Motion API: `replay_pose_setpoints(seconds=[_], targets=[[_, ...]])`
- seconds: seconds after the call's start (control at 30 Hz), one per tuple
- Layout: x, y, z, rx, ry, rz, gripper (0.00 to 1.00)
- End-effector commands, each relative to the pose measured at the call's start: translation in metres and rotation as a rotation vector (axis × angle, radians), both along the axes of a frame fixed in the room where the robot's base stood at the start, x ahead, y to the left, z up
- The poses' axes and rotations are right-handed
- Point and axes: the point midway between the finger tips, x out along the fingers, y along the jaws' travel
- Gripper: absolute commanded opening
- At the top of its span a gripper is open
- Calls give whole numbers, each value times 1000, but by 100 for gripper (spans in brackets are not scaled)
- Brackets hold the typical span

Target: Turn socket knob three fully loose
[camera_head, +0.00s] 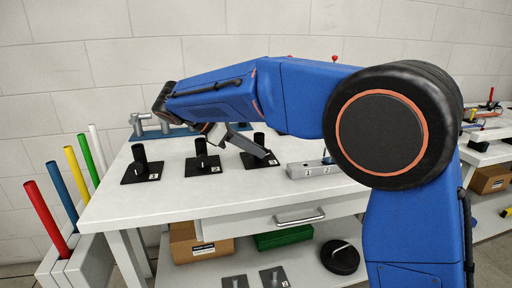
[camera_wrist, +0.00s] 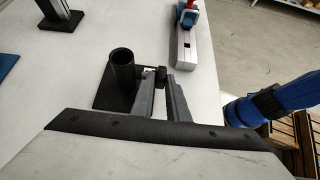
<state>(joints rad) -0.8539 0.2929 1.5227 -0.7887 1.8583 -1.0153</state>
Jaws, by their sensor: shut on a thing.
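Three black tube sockets on square black plates stand in a row on the white table. The left socket (camera_head: 140,158), the middle socket (camera_head: 202,152) and the right socket (camera_head: 259,140) are all upright. My gripper (camera_head: 262,158) is at the right socket, coming from above. In the wrist view, my gripper (camera_wrist: 158,80) has its two long grey fingers beside that same socket (camera_wrist: 121,72). The fingertips are shut on its small side knob (camera_wrist: 152,72), which is mostly hidden between them. The knob's thread and looseness cannot be seen.
A grey block (camera_head: 308,170) lies right of the right socket; in the wrist view it bears a blue and red part (camera_wrist: 187,16). Colored rods (camera_head: 63,190) stand at the left. A drawer handle (camera_head: 300,216) juts from the table front. Spare plates lie on the shelf below.

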Motion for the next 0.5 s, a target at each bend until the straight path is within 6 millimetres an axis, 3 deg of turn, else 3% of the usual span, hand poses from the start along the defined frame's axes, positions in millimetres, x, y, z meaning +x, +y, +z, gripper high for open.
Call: replay_pose_setpoints(seconds=[0.5], targets=[[-1, 3, -5, -146, -41, 0, 0]])
